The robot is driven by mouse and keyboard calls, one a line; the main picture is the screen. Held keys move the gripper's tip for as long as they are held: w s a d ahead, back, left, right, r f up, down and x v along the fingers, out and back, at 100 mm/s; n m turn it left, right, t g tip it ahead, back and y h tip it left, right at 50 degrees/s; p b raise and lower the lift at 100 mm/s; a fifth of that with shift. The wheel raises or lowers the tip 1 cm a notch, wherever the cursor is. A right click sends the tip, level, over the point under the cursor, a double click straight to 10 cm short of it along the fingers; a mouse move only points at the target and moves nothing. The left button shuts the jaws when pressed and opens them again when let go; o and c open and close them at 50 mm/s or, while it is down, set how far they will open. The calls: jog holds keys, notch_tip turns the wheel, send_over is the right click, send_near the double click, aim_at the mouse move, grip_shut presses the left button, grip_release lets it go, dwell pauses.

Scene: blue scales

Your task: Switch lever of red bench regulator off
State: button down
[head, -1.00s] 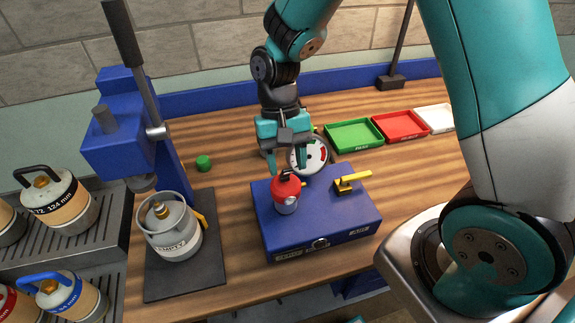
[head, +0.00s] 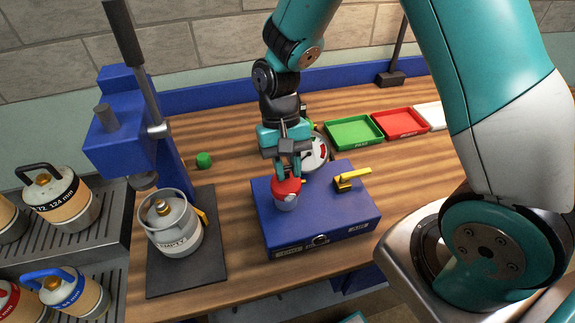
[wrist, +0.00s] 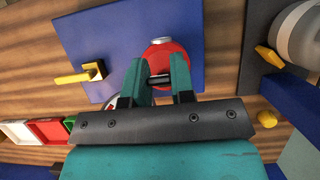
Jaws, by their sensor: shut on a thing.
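The red bench regulator (head: 286,188), red on top with a silver lower part, stands upright on the blue box (head: 335,220). It also shows in the wrist view (wrist: 172,57), partly covered by my fingers. Its small black lever (wrist: 160,80) is between my fingertips in the wrist view; in the head view the fingers hide it. My gripper (head: 289,172) is above the regulator, pointing down, shut on the lever. The lever's exact angle is hard to tell.
A yellow lever (head: 352,180) stands on the box to the right of the regulator. A round gauge (head: 316,153) is behind. Green (head: 355,146) and red (head: 400,134) trays lie at back right. A blue press (head: 125,150) with a grey canister (head: 172,236) stands left.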

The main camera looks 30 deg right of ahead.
jog(key=shift+w+d+r+g+p, duration=0.15)
jog(key=shift+w+r+g+p, duration=0.3)
jog(key=shift+g+p, duration=0.75)
jog(key=g+p, duration=0.1)
jog(key=p, duration=0.1)
jog(key=w+g+y+p, duration=0.1)
jog(key=shift+w+d+f+g+p, duration=0.1)
jog(key=shift+g+p, duration=0.25)
jog(key=shift+g, duration=0.05)
jog(key=c, duration=1)
grip_release()
jog(key=shift+o, duration=0.2)
